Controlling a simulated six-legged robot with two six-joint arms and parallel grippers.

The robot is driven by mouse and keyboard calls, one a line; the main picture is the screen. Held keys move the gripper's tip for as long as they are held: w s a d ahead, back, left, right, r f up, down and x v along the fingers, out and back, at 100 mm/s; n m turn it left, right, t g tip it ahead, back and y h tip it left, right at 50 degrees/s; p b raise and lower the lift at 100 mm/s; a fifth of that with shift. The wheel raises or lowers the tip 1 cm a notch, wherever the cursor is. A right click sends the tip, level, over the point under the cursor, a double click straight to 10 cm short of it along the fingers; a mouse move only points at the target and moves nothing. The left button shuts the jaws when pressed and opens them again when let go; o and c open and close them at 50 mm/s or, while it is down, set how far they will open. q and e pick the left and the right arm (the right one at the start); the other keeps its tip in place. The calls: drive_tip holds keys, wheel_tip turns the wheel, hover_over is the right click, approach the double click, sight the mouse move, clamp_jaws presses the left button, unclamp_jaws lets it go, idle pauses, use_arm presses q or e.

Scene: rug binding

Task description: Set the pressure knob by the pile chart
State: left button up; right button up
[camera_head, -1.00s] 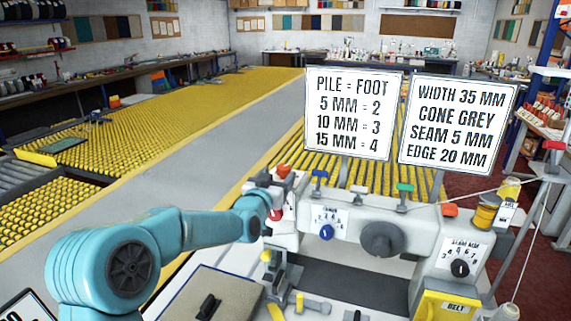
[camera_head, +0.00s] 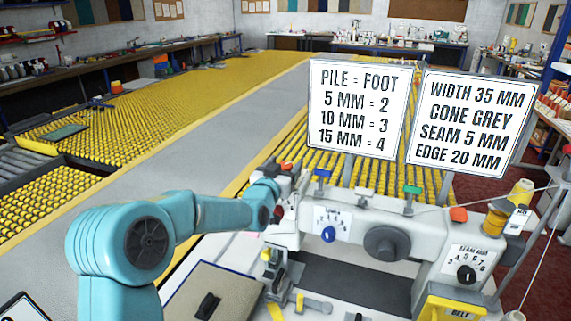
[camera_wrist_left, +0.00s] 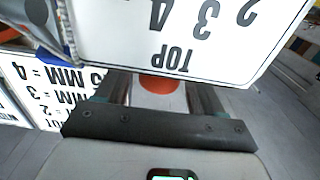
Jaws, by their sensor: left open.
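The pile chart (camera_head: 358,108) is a white sign above the sewing machine, reading 5 MM = 2, 10 MM = 3, 15 MM = 4. A blue knob (camera_head: 328,234) sits below a numbered white plate (camera_head: 333,219) on the machine's front. A black knob (camera_head: 466,274) sits on the seam plate at right. My left gripper (camera_head: 284,198) is at the machine's left end, small and partly hidden by its wrist. In the left wrist view it is open (camera_wrist_left: 160,92), with a red round part (camera_wrist_left: 158,84) between the fingers. I cannot tell whether they touch it. My right gripper is out of view.
A second sign (camera_head: 470,122) stands right of the chart. Red, blue and green levers line the machine's top (camera_head: 400,207). A thread cone (camera_head: 521,193) and thread line are at right. A grey board with a black handle (camera_head: 208,305) lies at front left.

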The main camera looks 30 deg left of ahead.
use_arm(q)
drive_tip(key=shift+w+f, duration=0.1)
drive_tip(key=shift+w, duration=0.05)
drive_tip(key=c, duration=1)
drive_tip(key=shift+o, duration=0.2)
drive_tip(key=shift+d+n+y+b, duration=0.15)
drive_tip(key=shift+n+y+b, duration=0.35)
drive_tip(key=shift+y, duration=0.4)
drive_tip(key=shift+n+g+y+p, duration=0.35)
drive_tip(key=shift+n+g+y, duration=0.25)
drive_tip(key=shift+n+y, duration=0.15)
drive_tip(key=shift+r+n+g+y+p, duration=0.2)
drive_tip(key=shift+n+g+y+p, duration=0.8)
drive_tip(key=shift+n+g+y, duration=0.95)
drive_tip(key=shift+t+y, duration=0.35)
drive_tip(key=shift+y, duration=0.15)
